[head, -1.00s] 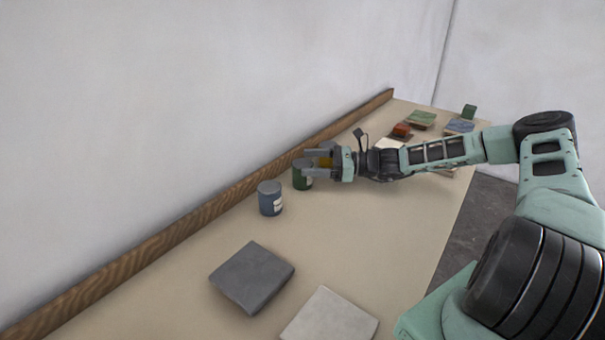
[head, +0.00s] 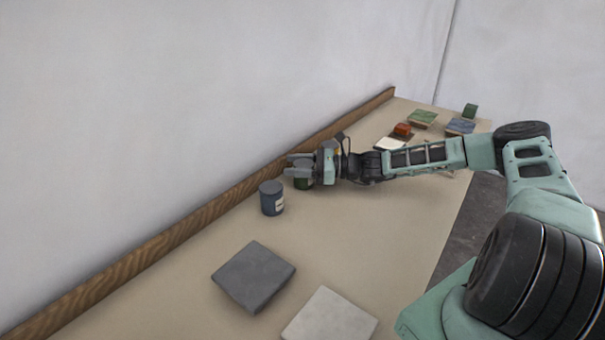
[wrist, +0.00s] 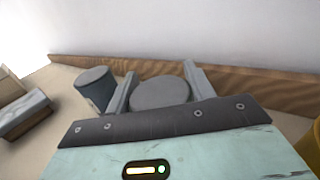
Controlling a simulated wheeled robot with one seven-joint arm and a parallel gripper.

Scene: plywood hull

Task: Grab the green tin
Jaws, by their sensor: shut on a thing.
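The green tin (head: 303,183) stands on the bench near the wooden back rail, mostly covered by my gripper in the head view. In the wrist view its round grey lid (wrist: 160,93) shows between the two grey fingers. My gripper (head: 298,166) is shut on the tin, with one finger on each side of it. The fingers also show in the wrist view (wrist: 161,82). The tin looks upright; its base is too hidden to tell whether it touches the bench.
A blue tin (head: 271,198) stands close beside the green one, also seen in the wrist view (wrist: 95,88). A dark grey slab (head: 253,277) and a pale slab (head: 329,318) lie nearer. A yellow thing (wrist: 309,145) is at the wrist view's right edge. Several blocks lie farther back.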

